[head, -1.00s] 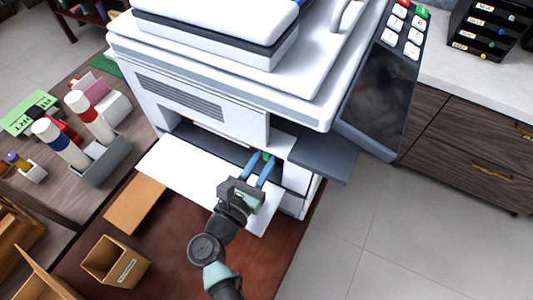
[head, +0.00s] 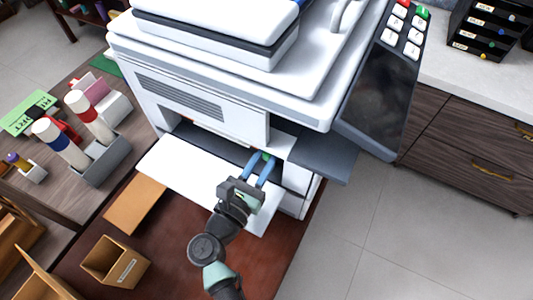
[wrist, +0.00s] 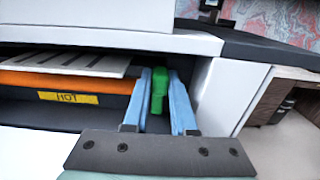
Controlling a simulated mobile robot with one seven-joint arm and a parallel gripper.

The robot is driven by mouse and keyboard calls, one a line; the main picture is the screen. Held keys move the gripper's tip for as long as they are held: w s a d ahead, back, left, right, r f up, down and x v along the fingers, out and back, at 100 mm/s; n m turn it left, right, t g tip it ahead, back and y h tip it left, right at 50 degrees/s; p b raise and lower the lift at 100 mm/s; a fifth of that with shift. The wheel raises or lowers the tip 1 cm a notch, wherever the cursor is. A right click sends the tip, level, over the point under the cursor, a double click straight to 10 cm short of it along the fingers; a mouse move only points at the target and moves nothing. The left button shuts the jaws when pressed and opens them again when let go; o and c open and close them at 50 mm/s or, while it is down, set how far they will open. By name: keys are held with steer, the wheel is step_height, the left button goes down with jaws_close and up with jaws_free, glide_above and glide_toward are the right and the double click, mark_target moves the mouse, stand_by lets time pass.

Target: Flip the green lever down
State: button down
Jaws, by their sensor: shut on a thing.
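The green lever (wrist: 159,92) sits inside the printer's open front bay, at its right end. In the head view only a small green bit of the lever (head: 267,157) shows between my fingertips. My gripper (wrist: 165,95) reaches into the bay with its two blue fingers on either side of the lever, shut on it. It also shows in the head view (head: 262,165), low over the right part of the white front flap.
The white printer (head: 200,95) fills the middle, with its white flap (head: 185,180) folded out. An orange bar with a yellow "HOT" label (wrist: 68,98) lies left of the lever. A dark shelf (head: 315,155) juts out at right. An open box (head: 115,262) stands at front left.

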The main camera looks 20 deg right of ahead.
steer(key=f+b, duration=0.1)
steer(key=b, duration=0.2)
steer(key=shift+s+a, duration=0.1)
steer(key=shift+a, duration=0.05)
steer(key=shift+s+a+r+t+h+b, duration=0.15)
steer(key=shift+t+h+b, duration=0.35)
steer(key=shift+b, duration=0.7)
steer(key=shift+r, duration=0.1)
steer(key=c, duration=0.7)
jaws_free()
steer(key=shift+r, duration=0.1)
